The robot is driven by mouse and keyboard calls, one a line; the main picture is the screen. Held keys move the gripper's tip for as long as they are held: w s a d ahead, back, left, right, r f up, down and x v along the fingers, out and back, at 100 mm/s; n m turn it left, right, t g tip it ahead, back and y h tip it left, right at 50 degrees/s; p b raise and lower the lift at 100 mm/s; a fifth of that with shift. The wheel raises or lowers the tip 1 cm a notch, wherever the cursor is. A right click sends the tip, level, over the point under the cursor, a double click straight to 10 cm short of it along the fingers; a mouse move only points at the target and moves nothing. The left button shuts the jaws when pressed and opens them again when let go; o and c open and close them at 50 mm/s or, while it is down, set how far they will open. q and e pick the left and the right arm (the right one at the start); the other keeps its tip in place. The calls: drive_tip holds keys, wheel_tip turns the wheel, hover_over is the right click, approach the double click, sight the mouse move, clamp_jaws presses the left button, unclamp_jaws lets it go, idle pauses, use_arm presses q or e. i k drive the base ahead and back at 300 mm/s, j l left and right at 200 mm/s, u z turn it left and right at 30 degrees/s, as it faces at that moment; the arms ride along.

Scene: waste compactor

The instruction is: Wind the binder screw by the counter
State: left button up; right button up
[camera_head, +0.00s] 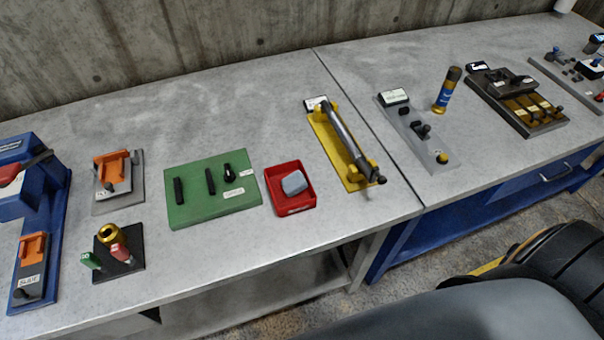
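A yellow fixture (326,148) lies near the right end of the left bench top. It holds a long silver rod (347,134) between yellow end blocks, with a dark knob (381,180) at its front end. This looks like the binder screw, but its white label (315,103) is too small to read. I cannot make out a separate counter display on it. Neither of my grippers is in view.
Left of it are a red tray (292,205) holding a grey block (294,183), a green board (188,214) with black handles, and orange-topped fixtures. Right, past a bench seam, stand a grey plate (434,155) and blue-gold cylinder (446,92). Bare bench top surrounds them.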

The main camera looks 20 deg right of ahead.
sight(354, 150)
drive_tip(key=z, duration=1.3)
drive_tip(key=i+l+u, duration=0.15)
drive_tip(key=u, duration=0.2)
drive_tip(key=i+l+u, duration=0.1)
drive_tip(key=l+u, duration=0.25)
